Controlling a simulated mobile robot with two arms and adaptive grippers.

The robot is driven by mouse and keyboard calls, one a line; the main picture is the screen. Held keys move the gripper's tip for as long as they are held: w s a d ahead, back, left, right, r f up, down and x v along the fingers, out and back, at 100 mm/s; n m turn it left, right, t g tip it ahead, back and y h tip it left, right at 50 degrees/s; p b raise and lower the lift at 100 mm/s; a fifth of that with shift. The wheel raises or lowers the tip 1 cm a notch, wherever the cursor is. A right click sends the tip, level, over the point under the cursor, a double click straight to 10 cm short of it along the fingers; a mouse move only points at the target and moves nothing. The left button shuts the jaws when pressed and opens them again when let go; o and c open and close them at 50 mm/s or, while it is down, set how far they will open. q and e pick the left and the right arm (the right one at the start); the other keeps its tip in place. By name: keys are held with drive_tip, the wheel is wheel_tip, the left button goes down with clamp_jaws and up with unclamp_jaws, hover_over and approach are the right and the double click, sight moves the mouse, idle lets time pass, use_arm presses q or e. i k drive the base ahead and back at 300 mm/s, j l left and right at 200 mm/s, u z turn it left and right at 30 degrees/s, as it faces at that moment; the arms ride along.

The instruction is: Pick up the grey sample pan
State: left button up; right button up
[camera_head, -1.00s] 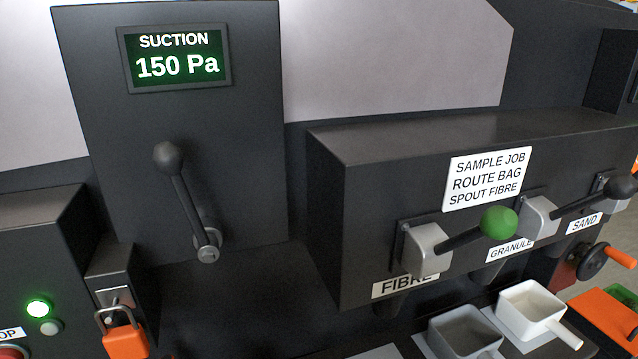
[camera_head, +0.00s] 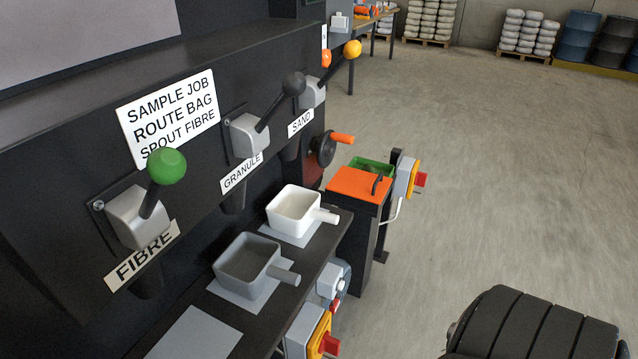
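The grey sample pan (camera_head: 246,265) sits upright on a pale square pad on the narrow dark shelf, below the spouts. Its short handle (camera_head: 284,275) points right. A white pan (camera_head: 295,211) stands on its own pad just behind it, handle also to the right. A dark ribbed rounded part, seemingly of my own arm, shows at the bottom right. Neither gripper's fingers can be seen.
Above the shelf are the FIBRE lever with green knob (camera_head: 166,167), the GRANULE lever (camera_head: 292,84) and the SAND lever (camera_head: 352,48). An orange-topped box (camera_head: 358,186) stands beyond the shelf. Switch boxes (camera_head: 310,335) hang at its front. Open floor (camera_head: 500,190) lies right.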

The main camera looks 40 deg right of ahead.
sight(246, 267)
drive_tip(key=z, duration=0.8)
